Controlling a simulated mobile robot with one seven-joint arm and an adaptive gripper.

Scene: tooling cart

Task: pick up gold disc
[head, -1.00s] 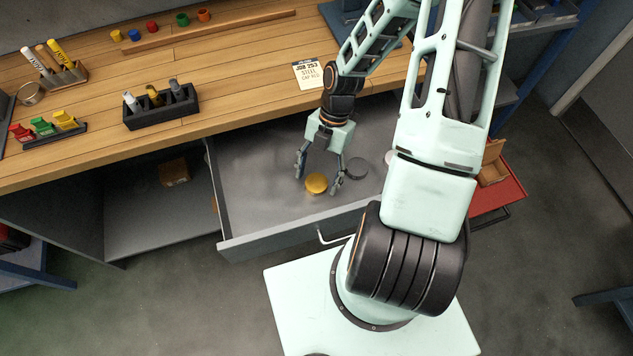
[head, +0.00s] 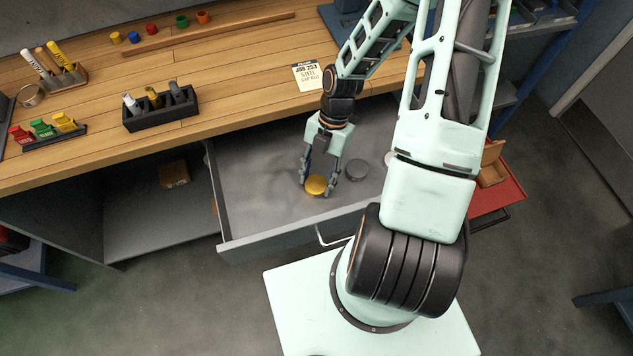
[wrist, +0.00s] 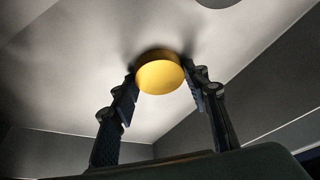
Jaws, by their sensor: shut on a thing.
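The gold disc (head: 316,185) is in the open grey drawer (head: 262,211), low at its floor; whether it touches the floor I cannot tell. My gripper (head: 317,187) reaches down into the drawer, with one finger at each side of the disc. In the wrist view the gold disc (wrist: 161,74) sits between the two fingertips of my gripper (wrist: 161,78), which is shut on it. The disc's edges at the fingertips are partly hidden.
A dark grey disc (head: 356,170) lies in the drawer, right of my gripper. A pale disc (head: 389,161) is farther right, partly hidden by my arm. The drawer's left part is clear.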

